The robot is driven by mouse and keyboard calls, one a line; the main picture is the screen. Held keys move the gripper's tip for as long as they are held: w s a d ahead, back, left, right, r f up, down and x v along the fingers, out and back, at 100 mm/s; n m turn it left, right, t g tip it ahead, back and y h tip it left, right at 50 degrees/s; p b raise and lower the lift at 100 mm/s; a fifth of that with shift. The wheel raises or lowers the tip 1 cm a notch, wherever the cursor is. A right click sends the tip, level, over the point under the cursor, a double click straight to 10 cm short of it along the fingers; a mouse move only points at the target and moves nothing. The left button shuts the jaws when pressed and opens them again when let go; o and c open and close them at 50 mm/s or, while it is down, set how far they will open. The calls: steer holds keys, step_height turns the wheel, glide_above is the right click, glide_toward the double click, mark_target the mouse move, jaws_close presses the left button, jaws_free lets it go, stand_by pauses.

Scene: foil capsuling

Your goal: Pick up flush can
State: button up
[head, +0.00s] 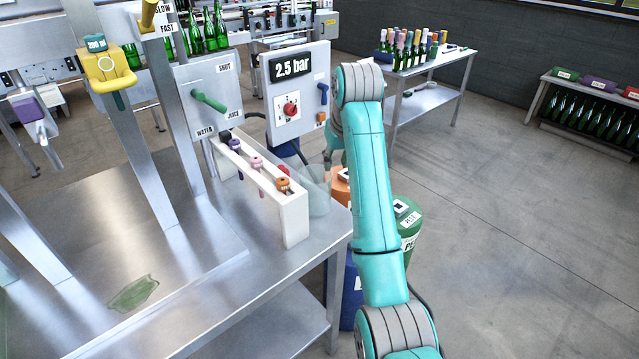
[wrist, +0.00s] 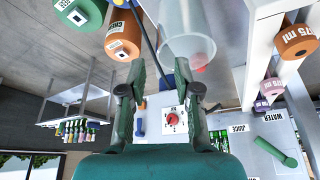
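The flush can looks to be the clear, translucent cylinder (head: 318,192) at the right edge of the steel table, beside the white rack. It also shows in the wrist view (wrist: 187,30), at the top centre, just past my fingertips. My gripper (wrist: 160,68) is open, its two dark green fingers apart with nothing held. The can lies right of the middle of the gap, and the right fingertip overlaps its lower edge in the picture. I cannot tell if they touch. In the head view my arm hides most of the gripper.
The white rack (head: 268,190) with several coloured nozzles stands left of the can. A control box (head: 300,95) reading 2.5 bar is behind it. Orange (wrist: 123,35) and green (head: 405,222) labelled drums stand close by on the right.

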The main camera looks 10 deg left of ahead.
mark_target(316, 191)
steer(key=shift+w+r+x, duration=0.1)
steer(key=shift+w+x, duration=0.1)
steer(key=shift+x, duration=1.6)
steer(key=shift+w+r+x, duration=0.1)
steer(key=shift+w+x, duration=0.05)
steer(key=shift+x, duration=1.7)
steer(key=shift+w+r+x, duration=0.1)
steer(key=shift+w+x, duration=0.1)
steer(key=shift+x, duration=1.6)
steer(key=shift+a, duration=0.15)
jaws_close()
